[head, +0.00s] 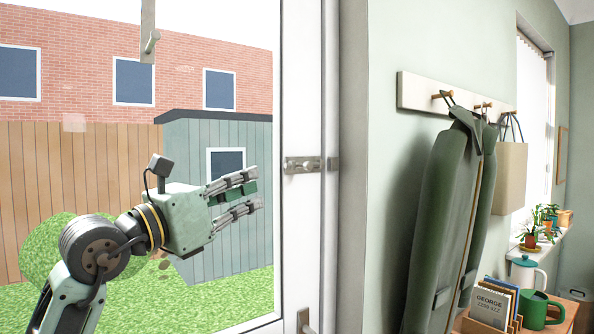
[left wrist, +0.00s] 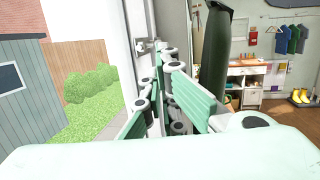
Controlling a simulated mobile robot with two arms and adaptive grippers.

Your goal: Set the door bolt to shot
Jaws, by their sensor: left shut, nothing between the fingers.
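The door bolt (head: 302,164) is a small metal slide bolt with a knob, mounted level on the white stile of the glazed door. Its keeper (head: 333,164) sits on the frame just to the right, and a narrow gap shows between the bolt plate and the keeper. The bolt also shows small in the left wrist view (left wrist: 142,46), beyond the fingers. My left gripper (head: 258,188) is shut and empty, left of the bolt and a little lower, pointing toward the stile without visible contact. My right gripper is out of view.
A door handle (head: 306,320) is low on the stile. A metal fitting (head: 149,35) hangs at the upper left. A green mug (head: 538,308) stands at the lower right.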

